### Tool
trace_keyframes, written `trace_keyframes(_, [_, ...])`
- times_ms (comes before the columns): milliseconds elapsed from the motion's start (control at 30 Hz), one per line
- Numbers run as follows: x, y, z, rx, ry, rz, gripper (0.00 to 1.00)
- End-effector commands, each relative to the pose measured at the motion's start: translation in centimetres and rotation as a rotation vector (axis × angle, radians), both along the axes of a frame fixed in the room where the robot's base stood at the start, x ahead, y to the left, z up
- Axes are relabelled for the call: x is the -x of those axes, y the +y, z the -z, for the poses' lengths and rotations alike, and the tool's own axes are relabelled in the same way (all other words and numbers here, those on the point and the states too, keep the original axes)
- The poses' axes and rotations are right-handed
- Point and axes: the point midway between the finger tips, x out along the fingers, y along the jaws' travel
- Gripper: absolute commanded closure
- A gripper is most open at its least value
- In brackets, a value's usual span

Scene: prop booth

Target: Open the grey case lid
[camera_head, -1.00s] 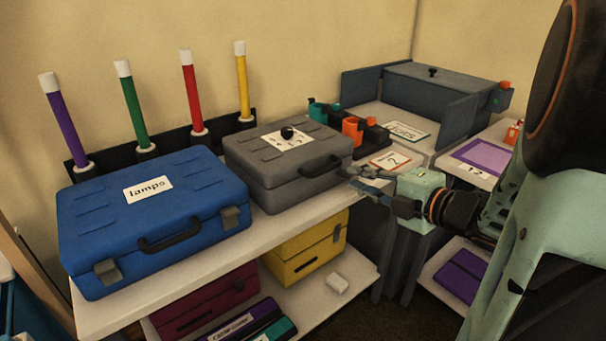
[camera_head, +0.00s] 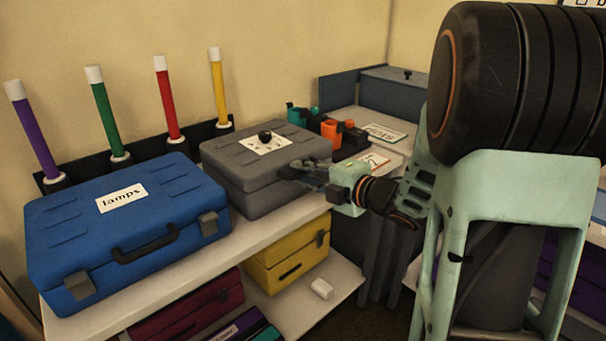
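The grey case (camera_head: 232,165) stands on the white shelf, right of the blue case. Its lid is down and carries a white label with a black knob (camera_head: 265,137). My gripper (camera_head: 292,172) is at the front right side of the grey case, by the seam and where the black handle was seen before. The fingers overlap that side in the view and hide the handle. I cannot tell whether they touch it or how far apart they are.
A blue case (camera_head: 150,205) labelled "lamps" stands close on the left. Coloured tubes stand in a rack (camera_head: 95,165) behind. Orange and teal items (camera_head: 332,132) sit right of the grey case. Yellow (camera_head: 290,262) and maroon boxes are on the shelf below.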

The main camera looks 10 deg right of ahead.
Motion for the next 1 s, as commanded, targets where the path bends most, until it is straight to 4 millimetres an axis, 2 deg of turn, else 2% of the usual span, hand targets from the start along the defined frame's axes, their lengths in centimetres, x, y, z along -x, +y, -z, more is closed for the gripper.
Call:
trace_keyframes(167, [0.0,0.0,0.0,0.000,0.000,0.000,0.83])
trace_keyframes(333, [0.0,0.0,0.0,0.000,0.000,0.000,1.00])
trace_keyframes(767, [0.0,0.0,-0.1,0.000,0.001,0.000,1.00])
trace_keyframes(1000, [-0.1,0.1,-1.2,0.010,0.022,-0.001,1.00])
